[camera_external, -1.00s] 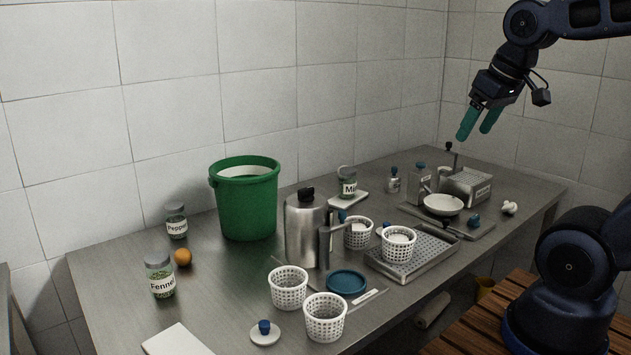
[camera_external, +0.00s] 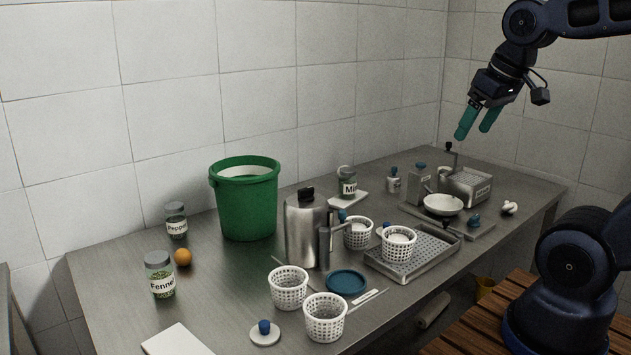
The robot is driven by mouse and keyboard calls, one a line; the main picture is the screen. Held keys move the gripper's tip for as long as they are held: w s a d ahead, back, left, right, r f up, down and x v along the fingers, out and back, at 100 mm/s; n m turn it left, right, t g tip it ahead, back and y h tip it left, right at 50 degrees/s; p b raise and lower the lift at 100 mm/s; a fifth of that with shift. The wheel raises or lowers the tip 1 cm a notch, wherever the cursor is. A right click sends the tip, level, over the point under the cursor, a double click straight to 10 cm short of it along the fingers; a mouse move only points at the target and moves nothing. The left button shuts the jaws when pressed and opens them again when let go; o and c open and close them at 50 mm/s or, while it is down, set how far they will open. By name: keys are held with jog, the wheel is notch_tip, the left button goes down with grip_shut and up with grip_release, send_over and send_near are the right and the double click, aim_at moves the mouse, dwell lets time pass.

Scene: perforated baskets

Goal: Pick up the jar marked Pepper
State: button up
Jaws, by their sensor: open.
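The jar marked Pepper (camera_external: 176,221) stands upright at the back left of the metal table (camera_external: 225,290), near the tiled wall. It is a small glass jar with a grey lid and a white label. An orange ball or fruit (camera_external: 183,257) lies just in front of it, and the jar marked Fennel (camera_external: 160,277) stands nearer the front. My gripper (camera_external: 477,125) is at the upper right, high above the far right end of the table. Its two green fingers are apart and empty, far from the Pepper jar.
A large green bucket (camera_external: 247,205) stands right of the Pepper jar. A steel jug (camera_external: 303,232), white perforated baskets (camera_external: 289,289), a perforated tray (camera_external: 437,246) and a jar marked Mi... (camera_external: 348,186) fill the middle. The left table surface around the Pepper jar is mostly clear.

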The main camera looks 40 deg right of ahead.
jog(key=w+a+r+n, duration=0.1)
jog(key=w+a+r, duration=0.15)
jog(key=w, duration=0.65)
jog(key=w+a+r, duration=0.2)
jog(key=w+a, duration=0.1)
jog(key=w, duration=0.6)
jog(key=n+t+y, duration=0.2)
jog(key=n, duration=0.1)
send_over(177, 206)
jog(key=f, duration=2.4)
jog(key=shift+s+d, duration=0.25)
jog(key=shift+s, duration=0.05)
jog(key=shift+w+a+f+n, duration=0.1)
jog(key=shift+a+f+n, duration=0.15)
jog(key=shift+f, duration=0.2)
notch_tip(177, 206, down, 6)
jog(key=shift+d+f, duration=0.1)
jog(key=shift+f, duration=0.05)
jog(key=shift+x, duration=2.6)
